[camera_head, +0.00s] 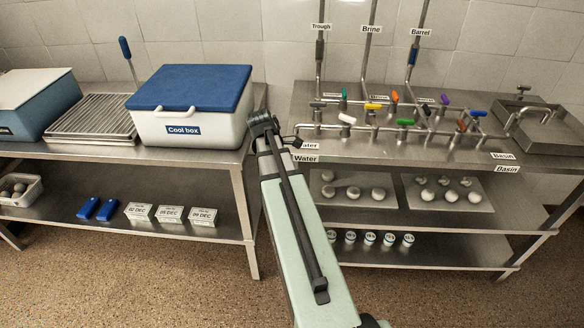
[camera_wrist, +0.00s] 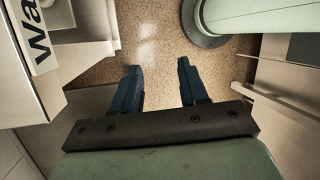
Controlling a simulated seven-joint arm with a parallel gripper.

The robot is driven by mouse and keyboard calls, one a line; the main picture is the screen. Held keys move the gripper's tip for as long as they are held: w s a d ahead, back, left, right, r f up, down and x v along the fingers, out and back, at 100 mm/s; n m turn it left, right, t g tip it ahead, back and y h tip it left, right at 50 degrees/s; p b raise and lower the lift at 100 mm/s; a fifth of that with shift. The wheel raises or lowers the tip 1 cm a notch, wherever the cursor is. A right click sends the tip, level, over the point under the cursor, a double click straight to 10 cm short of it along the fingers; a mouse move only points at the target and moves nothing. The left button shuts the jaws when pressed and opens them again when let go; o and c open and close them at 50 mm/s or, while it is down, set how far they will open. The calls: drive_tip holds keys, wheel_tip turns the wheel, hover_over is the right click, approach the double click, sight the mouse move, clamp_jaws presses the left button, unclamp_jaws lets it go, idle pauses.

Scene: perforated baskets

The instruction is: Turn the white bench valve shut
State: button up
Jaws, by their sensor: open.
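The white bench valve handle (camera_head: 347,118) sits on the pipework on the right-hand bench, left of the centre of the valve group. Its lever slants, its right end lower. In the wrist view my gripper (camera_wrist: 158,76) is open, with two dark blue fingers apart and nothing between them. It points down at the brown floor. In the head view my arm reaches up to the left end of this bench, left of the white valve and apart from it; the fingers cannot be made out clearly there.
Upright pipes (camera_head: 367,45) rise behind. A cool box (camera_head: 190,125) stands on the left bench. A basin (camera_head: 545,132) is at the right. A "Water" label (camera_wrist: 38,45) shows partly in the wrist view.

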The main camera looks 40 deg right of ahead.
drive_tip(key=s+a+f+m, duration=0.2)
drive_tip(key=a+f, duration=0.3)
drive_tip(key=f, duration=0.3)
drive_tip(key=s+a+f+m+g, duration=0.1)
drive_tip(key=s+a+f, duration=0.2)
drive_tip(key=a+f, duration=0.45)
drive_tip(key=s+a+f+m, duration=0.2)
drive_tip(key=a+f, duration=0.1)
drive_tip(key=f, duration=0.7)
drive_tip(key=s+a+f+m, duration=0.2)
drive_tip(key=s+a+f, duration=0.25)
drive_tip(key=s, duration=0.25)
drive_tip(key=s+a+f+m+g, duration=0.1)
drive_tip(key=s+a+f+m, duration=0.1)
drive_tip(key=s+a+f, duration=0.35)
drive_tip(key=s+a+f+m, duration=0.2)
drive_tip(key=s+f, duration=0.3)
drive_tip(key=s, duration=0.3)
drive_tip(key=w+d+r+t+y, duration=0.1)
drive_tip(key=w+d+r, duration=0.3)
drive_tip(key=w, duration=0.2)
drive_tip(key=w+d+r+y, duration=0.1)
drive_tip(key=w+d+r, duration=0.2)
drive_tip(key=w, duration=0.2)
drive_tip(key=n+t, duration=0.3)
drive_tip(key=t, duration=0.7)
approach(348, 116)
drive_tip(key=x, duration=0.8)
drive_tip(key=shift+a+f, duration=0.15)
drive_tip(key=shift+f, duration=0.1)
